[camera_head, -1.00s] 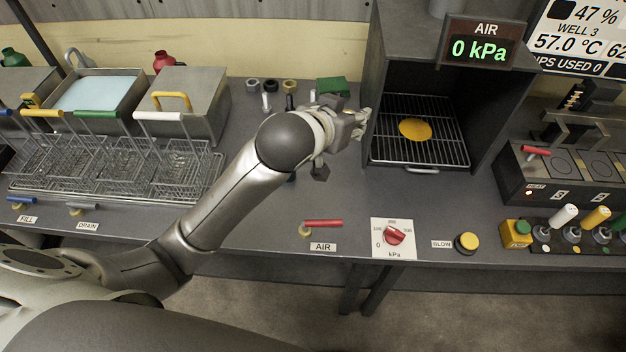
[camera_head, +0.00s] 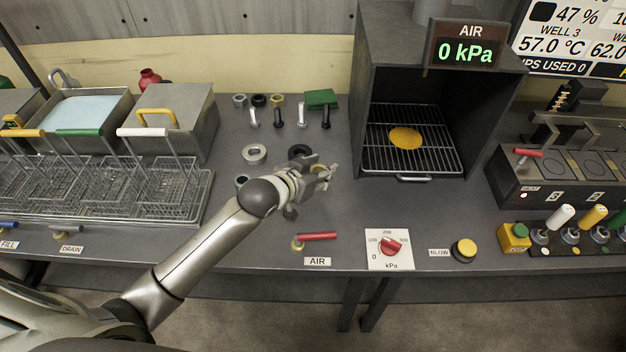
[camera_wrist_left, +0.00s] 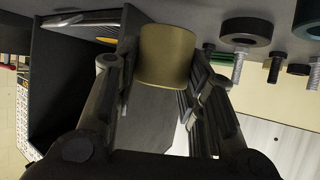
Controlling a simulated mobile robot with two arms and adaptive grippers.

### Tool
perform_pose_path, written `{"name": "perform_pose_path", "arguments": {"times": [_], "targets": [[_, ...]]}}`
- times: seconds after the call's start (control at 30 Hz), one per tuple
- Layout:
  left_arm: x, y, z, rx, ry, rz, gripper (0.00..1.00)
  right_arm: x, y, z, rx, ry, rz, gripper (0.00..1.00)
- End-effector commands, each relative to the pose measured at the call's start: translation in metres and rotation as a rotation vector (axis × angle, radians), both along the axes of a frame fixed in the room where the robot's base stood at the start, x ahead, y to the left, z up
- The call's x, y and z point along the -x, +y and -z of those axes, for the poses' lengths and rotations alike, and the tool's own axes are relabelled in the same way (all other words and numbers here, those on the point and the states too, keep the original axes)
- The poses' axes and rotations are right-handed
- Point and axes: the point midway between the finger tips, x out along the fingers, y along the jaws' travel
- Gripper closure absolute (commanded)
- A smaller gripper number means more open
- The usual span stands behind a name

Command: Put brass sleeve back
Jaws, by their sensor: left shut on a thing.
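My left gripper (camera_head: 326,176) is shut on the brass sleeve, a short, wide, dull gold cylinder. The sleeve (camera_wrist_left: 167,57) shows clearly between the two fingers (camera_wrist_left: 160,85) in the left wrist view. In the head view the gripper is over the bench, left of and in front of the open dark booth, and mostly hides the sleeve. A grey ring (camera_head: 255,154) and a black ring (camera_head: 300,152) lie on the bench just behind and left of the gripper. My right gripper is not in view.
Several bolts (camera_head: 278,118) stand behind the rings, with nuts and a green block (camera_head: 321,99) further back. The booth (camera_head: 440,150) holds a grate with a yellow disc (camera_head: 405,138). A red-handled AIR valve (camera_head: 316,237) and pressure dial (camera_head: 390,246) are at the front edge.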

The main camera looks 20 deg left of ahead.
Motion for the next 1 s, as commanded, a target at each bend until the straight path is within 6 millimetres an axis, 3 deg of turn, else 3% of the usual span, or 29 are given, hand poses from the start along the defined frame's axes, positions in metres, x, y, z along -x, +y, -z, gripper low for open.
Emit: {"name": "perform_pose_path", "arguments": {"times": [0.27, 0.5, 0.87, 0.9, 1.0], "targets": [[-0.008, 0.017, 0.021, -0.001, -0.002, -0.001, 1.00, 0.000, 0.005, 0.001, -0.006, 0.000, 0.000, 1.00], [-0.007, 0.016, 0.049, 0.001, -0.004, 0.000, 1.00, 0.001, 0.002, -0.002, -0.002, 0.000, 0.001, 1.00], [-0.007, 0.016, 0.054, 0.002, -0.004, 0.001, 1.00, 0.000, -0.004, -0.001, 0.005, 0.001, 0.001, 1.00], [-0.007, 0.017, 0.055, 0.000, -0.001, 0.000, 0.60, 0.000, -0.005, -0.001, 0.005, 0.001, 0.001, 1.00], [-0.007, 0.017, 0.055, 0.000, -0.001, 0.000, 0.47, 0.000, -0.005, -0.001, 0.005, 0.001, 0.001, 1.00]]}}
